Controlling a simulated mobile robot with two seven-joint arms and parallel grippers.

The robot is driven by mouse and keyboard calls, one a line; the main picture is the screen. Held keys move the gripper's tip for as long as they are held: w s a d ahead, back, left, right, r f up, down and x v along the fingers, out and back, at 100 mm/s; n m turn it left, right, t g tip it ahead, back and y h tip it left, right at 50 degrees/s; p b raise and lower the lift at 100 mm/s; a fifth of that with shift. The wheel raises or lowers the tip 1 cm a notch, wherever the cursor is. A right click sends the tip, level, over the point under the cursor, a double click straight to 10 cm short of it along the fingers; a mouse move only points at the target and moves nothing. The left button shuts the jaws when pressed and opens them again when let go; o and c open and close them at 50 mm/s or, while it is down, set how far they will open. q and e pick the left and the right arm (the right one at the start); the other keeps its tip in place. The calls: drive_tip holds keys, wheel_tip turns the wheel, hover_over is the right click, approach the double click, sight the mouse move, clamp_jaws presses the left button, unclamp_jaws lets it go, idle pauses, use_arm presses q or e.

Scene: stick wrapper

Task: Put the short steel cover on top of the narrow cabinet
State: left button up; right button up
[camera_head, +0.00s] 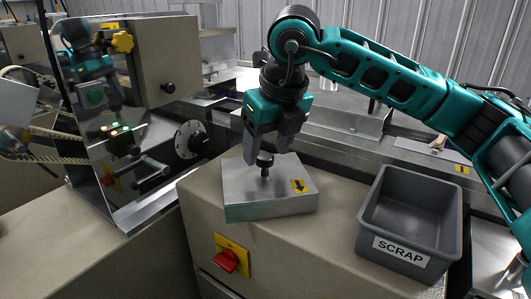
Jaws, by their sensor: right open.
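The short steel cover (270,202) is a low box of bare metal with a black knob (265,170) on top and a yellow arrow label. It sits flat on the beige top of the narrow cabinet (330,225), near its left end. My right gripper (267,155) points down over the cover, open, with its fingertips at about the height of the knob's head. The knob's head shows between or just in front of the fingers; I cannot tell whether they touch it. My left gripper is not in view.
A grey bin labelled SCRAP (410,222) stands right of the cover. A red switch on a yellow plate (230,256) is on the cabinet's front. A machine with a shiny panel (120,130) stands at left. Metal conveyor parts (345,150) run behind the cabinet.

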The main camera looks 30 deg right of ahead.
sight(276, 185)
drive_tip(key=p+v, duration=0.1)
drive_tip(key=v, duration=0.8)
drive_tip(key=shift+s, duration=0.1)
